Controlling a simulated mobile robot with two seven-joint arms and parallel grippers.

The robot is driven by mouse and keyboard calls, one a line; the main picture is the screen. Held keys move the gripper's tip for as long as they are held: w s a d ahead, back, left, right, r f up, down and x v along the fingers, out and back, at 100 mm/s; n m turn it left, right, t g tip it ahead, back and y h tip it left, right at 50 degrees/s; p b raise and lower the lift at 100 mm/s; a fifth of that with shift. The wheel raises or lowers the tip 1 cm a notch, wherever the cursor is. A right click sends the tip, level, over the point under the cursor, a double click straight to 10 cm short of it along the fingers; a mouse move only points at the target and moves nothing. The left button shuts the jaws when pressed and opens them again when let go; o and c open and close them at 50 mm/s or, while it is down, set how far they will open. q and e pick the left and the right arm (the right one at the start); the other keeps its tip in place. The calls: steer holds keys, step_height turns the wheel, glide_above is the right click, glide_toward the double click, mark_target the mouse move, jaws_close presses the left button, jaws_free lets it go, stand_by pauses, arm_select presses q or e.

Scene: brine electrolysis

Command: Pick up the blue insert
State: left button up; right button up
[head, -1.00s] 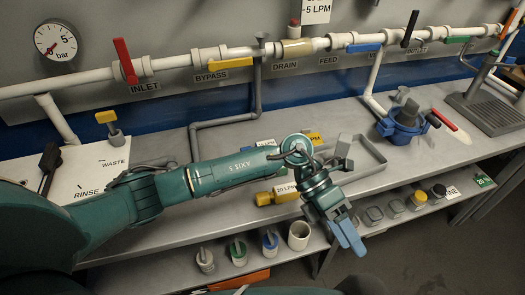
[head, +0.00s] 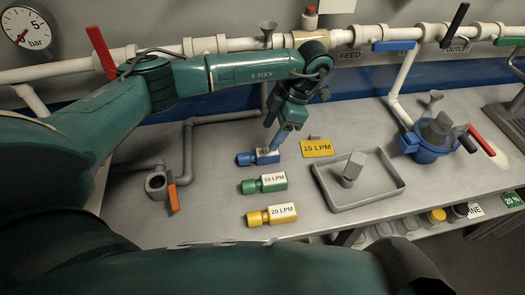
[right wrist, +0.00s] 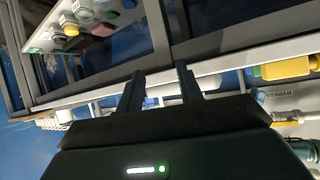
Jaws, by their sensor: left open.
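The blue insert (head: 246,159) lies on the grey bench in the head view, in a row with a green insert (head: 250,186) and a yellow insert (head: 256,218). Its white label is partly hidden by my left gripper (head: 280,140). That gripper points down at the labelled right end of the blue insert, with its jaws open. I cannot tell whether the fingers touch the insert or straddle it. My right gripper (right wrist: 160,84) shows in the right wrist view, its two fingers apart with nothing between them.
A grey tray (head: 366,200) holds a grey block. A blue fitting with a grey top (head: 427,143) stands farther right. White piping with valve handles runs along the back. A grey elbow pipe (head: 156,182) stands at left.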

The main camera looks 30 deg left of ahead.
mark_target(261, 152)
arm_select(q)
steer(key=p+x, duration=0.1)
steer(key=x, duration=0.7)
steer(key=shift+a+f+p, duration=0.1)
steer(key=shift+f+p, duration=0.25)
steer(key=shift+f, duration=0.05)
steer(key=shift+c, duration=0.4)
steer(key=c, duration=1)
